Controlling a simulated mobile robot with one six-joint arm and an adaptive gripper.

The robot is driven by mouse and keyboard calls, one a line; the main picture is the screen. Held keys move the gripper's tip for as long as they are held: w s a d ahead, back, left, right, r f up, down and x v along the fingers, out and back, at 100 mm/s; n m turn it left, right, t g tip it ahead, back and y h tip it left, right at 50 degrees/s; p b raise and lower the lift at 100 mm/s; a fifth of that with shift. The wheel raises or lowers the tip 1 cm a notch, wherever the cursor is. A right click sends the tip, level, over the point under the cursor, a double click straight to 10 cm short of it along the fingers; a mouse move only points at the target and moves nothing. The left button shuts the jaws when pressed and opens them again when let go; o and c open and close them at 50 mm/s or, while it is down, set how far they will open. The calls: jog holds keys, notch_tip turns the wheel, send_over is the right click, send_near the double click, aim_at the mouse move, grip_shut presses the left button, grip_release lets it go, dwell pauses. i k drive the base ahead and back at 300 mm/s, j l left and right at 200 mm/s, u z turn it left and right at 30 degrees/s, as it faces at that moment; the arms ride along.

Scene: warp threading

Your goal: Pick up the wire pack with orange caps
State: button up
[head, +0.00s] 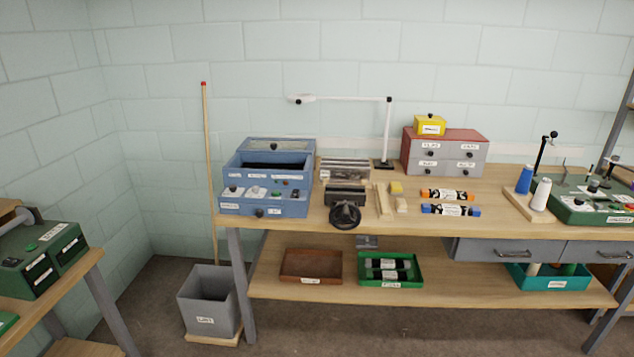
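The wire pack with orange caps (447,195) lies on its side on the wooden workbench (385,222), right of the middle. It has a dark body with a white label and an orange cap at each end. A similar pack with blue caps (451,210) lies parallel just in front of it, with a narrow gap between them. My gripper is not in view.
A vise with a round handle (345,214) and wood pieces (382,200) lie left of the packs. A spool stand (523,204) is to the right, a drawer cabinet (445,152) behind. A green tray (391,284) with dark packs sits on the lower shelf.

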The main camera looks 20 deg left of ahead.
aim_at(441, 193)
jog(key=i+u, duration=0.1)
jog(key=i, duration=1.1)
jog(key=i+l+u, duration=0.15)
jog(key=i, duration=0.5)
jog(key=i+l+u, duration=0.1)
jog(key=i, duration=0.5)
jog(key=i+l+u, duration=0.1)
jog(key=i, duration=0.5)
jog(key=l, duration=0.1)
